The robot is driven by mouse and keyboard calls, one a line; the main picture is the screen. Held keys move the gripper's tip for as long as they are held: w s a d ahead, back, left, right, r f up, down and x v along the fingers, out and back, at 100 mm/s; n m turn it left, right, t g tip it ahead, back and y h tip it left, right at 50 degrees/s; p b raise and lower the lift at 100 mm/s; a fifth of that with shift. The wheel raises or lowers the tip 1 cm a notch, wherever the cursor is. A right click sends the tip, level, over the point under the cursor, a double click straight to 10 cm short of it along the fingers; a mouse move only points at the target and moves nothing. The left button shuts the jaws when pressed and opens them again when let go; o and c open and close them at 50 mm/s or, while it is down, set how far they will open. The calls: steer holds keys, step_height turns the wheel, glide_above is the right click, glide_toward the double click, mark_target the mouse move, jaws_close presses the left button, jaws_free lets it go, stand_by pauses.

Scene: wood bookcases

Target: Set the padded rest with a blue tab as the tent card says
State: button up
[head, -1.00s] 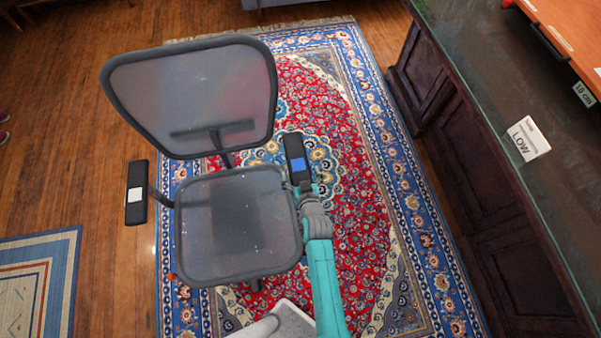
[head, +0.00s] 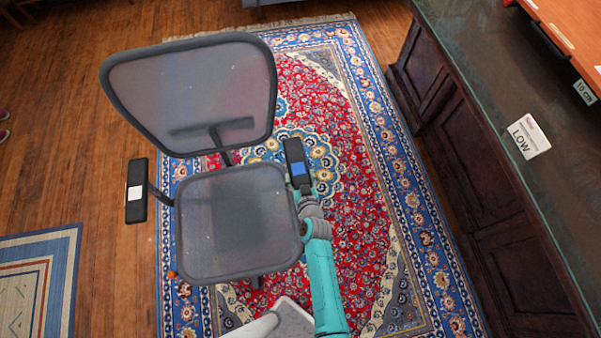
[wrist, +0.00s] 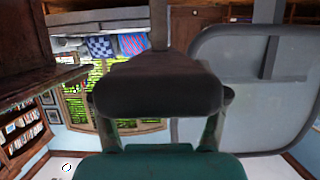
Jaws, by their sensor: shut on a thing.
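The office chair has a grey mesh seat (head: 238,225) and backrest (head: 190,95). Its right padded armrest (head: 294,150) is black with a blue tab (head: 298,169). Its left armrest (head: 136,200) is black with a white tab. The tent card (head: 528,137) on the dark cabinet top reads "LOW". My gripper (head: 305,190) is at the near end of the blue-tabbed rest. In the wrist view, my gripper (wrist: 160,100) is shut on that rest (wrist: 155,82), one finger at each side. The rest's post rises behind it in that view, and the chair back (wrist: 225,75) is at right.
The dark cabinet (head: 480,190) runs along the right side. An orange-brown board (head: 575,30) with a "10 cm" label (head: 584,92) is on it. The chair stands on a red and blue rug (head: 350,200). Open rug lies between chair and cabinet.

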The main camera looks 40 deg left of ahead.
steer(key=shift+s+f, duration=0.1)
steer(key=shift+f, duration=0.7)
steer(key=shift+d, duration=0.1)
steer(key=o, duration=1.7)
steer(key=shift+f, duration=0.15)
steer(key=shift+s+d+r, duration=0.1)
steer(key=shift+r, duration=0.1)
steer(key=v, duration=1.1)
steer(key=shift+s+d+r, duration=0.15)
steer(key=shift+d, duration=0.05)
